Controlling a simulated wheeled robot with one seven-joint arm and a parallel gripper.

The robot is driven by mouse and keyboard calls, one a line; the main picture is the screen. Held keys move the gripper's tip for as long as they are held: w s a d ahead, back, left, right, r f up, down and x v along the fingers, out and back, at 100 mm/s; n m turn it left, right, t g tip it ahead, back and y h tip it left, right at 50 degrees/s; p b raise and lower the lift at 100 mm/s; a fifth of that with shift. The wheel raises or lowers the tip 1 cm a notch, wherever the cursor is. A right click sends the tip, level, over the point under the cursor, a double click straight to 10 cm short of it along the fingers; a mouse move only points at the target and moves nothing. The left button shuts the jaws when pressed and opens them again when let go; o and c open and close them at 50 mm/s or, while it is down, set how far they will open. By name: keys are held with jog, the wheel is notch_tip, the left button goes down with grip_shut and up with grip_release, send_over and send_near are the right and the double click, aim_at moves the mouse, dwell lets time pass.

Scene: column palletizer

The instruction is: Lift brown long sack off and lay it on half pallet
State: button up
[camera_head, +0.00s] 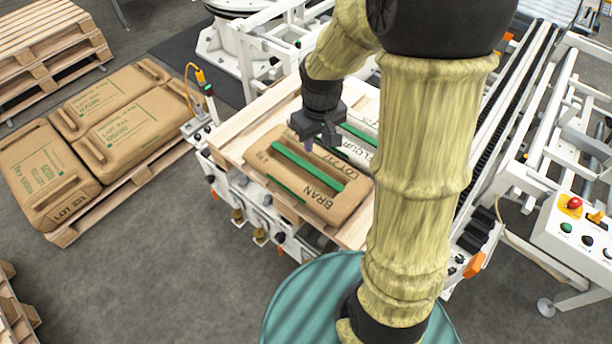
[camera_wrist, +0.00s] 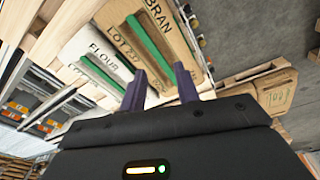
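The brown long sack, marked BRAN (camera_head: 290,172), lies on a wooden board on the white machine, with a green bar along its top. It also shows in the wrist view (camera_wrist: 178,45). My gripper (camera_head: 310,144) hangs over the back part of this sack. In the wrist view its two purple fingers (camera_wrist: 158,78) are apart with nothing between them. A low wooden pallet (camera_head: 70,232) at left, possibly the half pallet, bears three brown sacks with brown handle bars.
A white FLOUR sack (camera_wrist: 88,62) with a green bar lies beside the BRAN sack. A post with a yellow-orange top (camera_head: 200,78) stands between machine and pallet. Stacked empty pallets (camera_head: 45,45) are at upper left. A control box (camera_head: 580,222) is at right.

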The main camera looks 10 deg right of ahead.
jog(key=w+f+n+g+b, duration=0.1)
jog(key=w+f+n+b, duration=0.2)
jog(key=w+f, duration=0.5)
jog(key=w+b, duration=0.1)
jog(key=w, duration=0.2)
jog(key=shift+w+d+n, duration=0.15)
jog(key=shift+d+n, duration=0.1)
jog(key=shift+n, duration=0.15)
send_near(306, 165)
notch_tip(306, 165, down, 5)
jog(key=shift+w+d+f, duration=0.15)
jog(key=shift+d+f, duration=0.05)
jog(key=shift+f, duration=0.05)
jog(key=shift+a+f+p, duration=0.15)
jog(key=shift+f+p, duration=0.4)
jog(key=shift+f, duration=2.05)
